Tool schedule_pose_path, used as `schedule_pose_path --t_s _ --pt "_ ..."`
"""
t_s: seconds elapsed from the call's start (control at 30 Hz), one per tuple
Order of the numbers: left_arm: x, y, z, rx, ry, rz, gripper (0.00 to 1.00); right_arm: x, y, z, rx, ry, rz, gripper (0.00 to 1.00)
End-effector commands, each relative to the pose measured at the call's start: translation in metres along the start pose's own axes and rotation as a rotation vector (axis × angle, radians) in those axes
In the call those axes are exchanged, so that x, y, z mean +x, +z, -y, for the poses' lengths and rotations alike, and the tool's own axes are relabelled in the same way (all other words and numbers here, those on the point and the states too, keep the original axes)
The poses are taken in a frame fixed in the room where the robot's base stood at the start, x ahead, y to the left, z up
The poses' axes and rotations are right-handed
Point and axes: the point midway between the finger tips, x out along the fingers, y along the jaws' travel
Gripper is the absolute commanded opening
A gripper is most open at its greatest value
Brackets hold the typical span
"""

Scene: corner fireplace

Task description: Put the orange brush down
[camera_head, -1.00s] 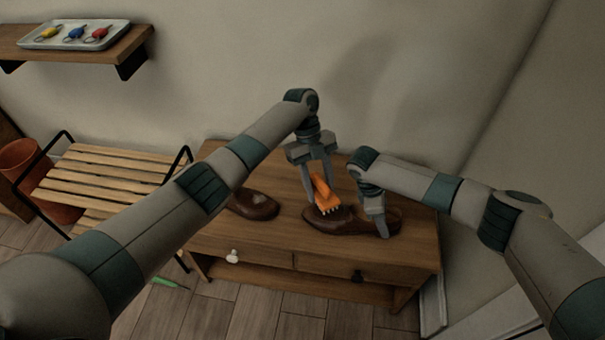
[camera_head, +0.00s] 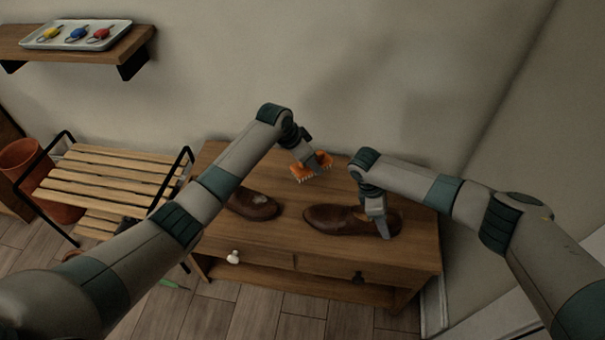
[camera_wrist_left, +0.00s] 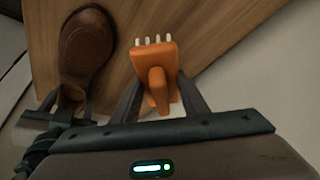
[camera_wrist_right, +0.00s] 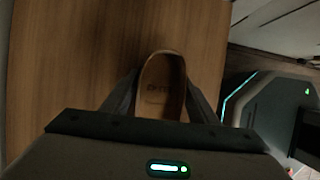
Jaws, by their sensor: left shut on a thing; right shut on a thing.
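The orange brush (camera_head: 311,168) has pale bristles and hangs in my left gripper (camera_head: 309,165), above the back of the wooden cabinet (camera_head: 290,262). In the left wrist view the brush (camera_wrist_left: 157,68) is between the two fingers, which are shut on its handle. A brown shoe (camera_head: 330,218) lies on the cabinet top, and my right gripper (camera_head: 377,225) is shut on its heel end. The right wrist view shows that shoe's opening (camera_wrist_right: 160,85) between the fingers. A second brown shoe (camera_head: 252,205) lies to the left on the cabinet top.
A slatted wooden rack (camera_head: 100,180) with black rails stands left of the cabinet. A wall shelf (camera_head: 130,42) holds a tray (camera_head: 40,40) with colored keys. A terracotta pot (camera_head: 22,160) is at far left. The cabinet's right and back top are clear.

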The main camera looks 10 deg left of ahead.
Motion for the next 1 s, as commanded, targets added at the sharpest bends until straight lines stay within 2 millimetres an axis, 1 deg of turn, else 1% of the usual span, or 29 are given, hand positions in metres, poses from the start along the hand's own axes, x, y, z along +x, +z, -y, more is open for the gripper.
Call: schedule_pose_path --t_s 0.3,0.53,0.7,1.0 --pt "-0.004 -0.010 0.032 -0.391 -0.198 -0.002 0.12 0.001 0.000 0.001 0.000 -0.001 0.000 0.20" --pt "-0.009 -0.015 0.051 -0.627 -0.314 -0.002 0.12 0.001 0.000 0.000 0.000 -0.001 0.001 0.20" --pt "-0.011 -0.016 0.059 -0.720 -0.358 -0.001 0.12 0.001 0.000 0.000 0.000 -0.001 0.001 0.20" --pt "-0.012 -0.016 0.061 -0.744 -0.369 -0.001 0.12 0.001 0.001 0.000 0.000 0.000 0.001 0.20"
